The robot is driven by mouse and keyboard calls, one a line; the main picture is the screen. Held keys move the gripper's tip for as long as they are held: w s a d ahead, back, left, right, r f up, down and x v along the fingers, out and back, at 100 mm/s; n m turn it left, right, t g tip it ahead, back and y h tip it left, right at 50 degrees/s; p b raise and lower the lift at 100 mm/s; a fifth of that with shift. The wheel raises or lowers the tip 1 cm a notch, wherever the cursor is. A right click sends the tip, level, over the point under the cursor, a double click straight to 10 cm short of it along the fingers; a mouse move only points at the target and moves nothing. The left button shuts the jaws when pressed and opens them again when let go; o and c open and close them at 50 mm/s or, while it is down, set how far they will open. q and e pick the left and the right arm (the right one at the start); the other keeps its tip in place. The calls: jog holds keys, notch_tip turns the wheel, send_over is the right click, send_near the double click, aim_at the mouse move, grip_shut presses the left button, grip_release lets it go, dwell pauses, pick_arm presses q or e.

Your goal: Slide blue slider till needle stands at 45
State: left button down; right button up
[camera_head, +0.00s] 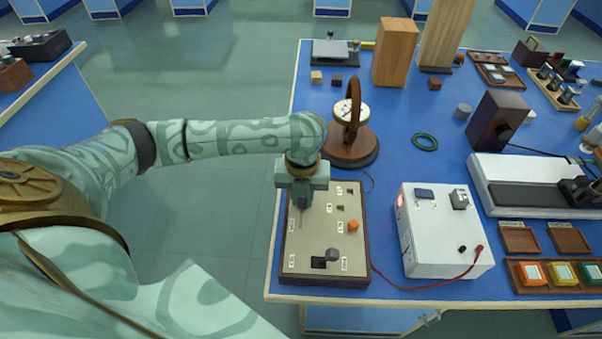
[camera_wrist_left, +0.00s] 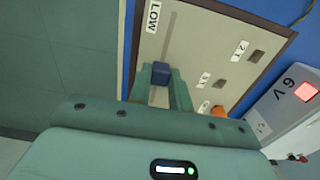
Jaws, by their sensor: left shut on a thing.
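The beige control panel (camera_head: 309,262) in a dark wooden frame lies at the table's left side. My left gripper (camera_head: 303,204) points down over its left part and is shut on the blue slider. In the left wrist view the blue slider (camera_wrist_left: 161,74) sits between the fingertips of my left gripper (camera_wrist_left: 161,82), in a slot that runs towards a LOW label (camera_wrist_left: 153,16). In the head view the gripper mostly hides the slider. The round dial (camera_head: 351,115) stands behind the panel in a brown ring on a wooden base. Its needle is too small to read. My right gripper is not in view.
The panel also bears an orange knob (camera_head: 352,226), a grey knob (camera_head: 331,254) and small switches. A white box (camera_head: 440,235) with a red cable stands to the right. Wooden blocks (camera_head: 395,52) stand at the back. A green ring (camera_head: 425,142) lies on clear blue tabletop.

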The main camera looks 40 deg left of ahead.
pick_arm(q)
jog(key=c, duration=1.3)
grip_release()
notch_tip(320, 180, up, 16)
jog(key=p, duration=0.7)
jog(key=shift+r, duration=0.15)
